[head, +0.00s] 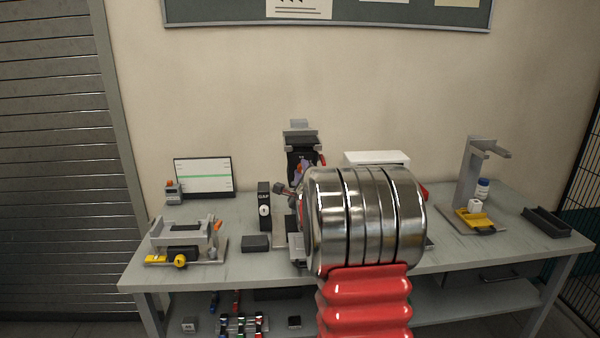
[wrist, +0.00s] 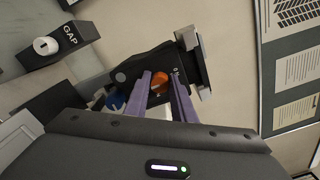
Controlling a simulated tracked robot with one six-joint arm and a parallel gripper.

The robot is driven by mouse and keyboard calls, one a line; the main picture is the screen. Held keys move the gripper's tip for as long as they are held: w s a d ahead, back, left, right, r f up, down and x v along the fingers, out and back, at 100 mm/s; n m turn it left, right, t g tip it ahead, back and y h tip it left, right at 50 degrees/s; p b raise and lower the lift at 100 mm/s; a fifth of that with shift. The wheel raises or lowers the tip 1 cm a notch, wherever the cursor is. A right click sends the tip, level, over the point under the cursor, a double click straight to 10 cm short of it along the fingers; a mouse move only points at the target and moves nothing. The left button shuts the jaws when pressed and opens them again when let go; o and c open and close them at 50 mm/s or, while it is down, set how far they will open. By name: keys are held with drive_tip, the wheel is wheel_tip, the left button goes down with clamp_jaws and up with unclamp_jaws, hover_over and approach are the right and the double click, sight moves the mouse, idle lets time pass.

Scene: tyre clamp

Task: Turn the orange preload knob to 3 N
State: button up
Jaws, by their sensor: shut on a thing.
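The orange preload knob (wrist: 160,80) sits on the face of a black unit (wrist: 145,70) in the wrist view. My gripper (wrist: 161,77) has its two purple fingers on either side of the knob and is shut on it. A few small pale marks show on the black face beside the knob, too small to read, so the knob's setting cannot be told. In the head view the black unit (head: 301,157) stands at the back middle of the bench, with my arm in front of its lower part.
A black box marked GAP (wrist: 66,42) with a white dial stands beside the unit; it also shows in the head view (head: 264,203). A blue knob (wrist: 116,102) is close to my fingers. A screen (head: 204,178) and a grey fixture (head: 187,236) are left; a grey stand (head: 470,175) is right.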

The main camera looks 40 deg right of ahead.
drive_tip(key=o, duration=0.7)
drive_tip(key=shift+s+d+f, duration=0.15)
drive_tip(key=shift+f, duration=0.2)
drive_tip(key=o, duration=0.4)
drive_tip(key=shift+r, duration=0.2)
drive_tip(key=shift+c, duration=0.2)
drive_tip(key=v, duration=1.3)
drive_tip(key=shift+s+a, duration=0.2)
drive_tip(key=shift+a, duration=0.2)
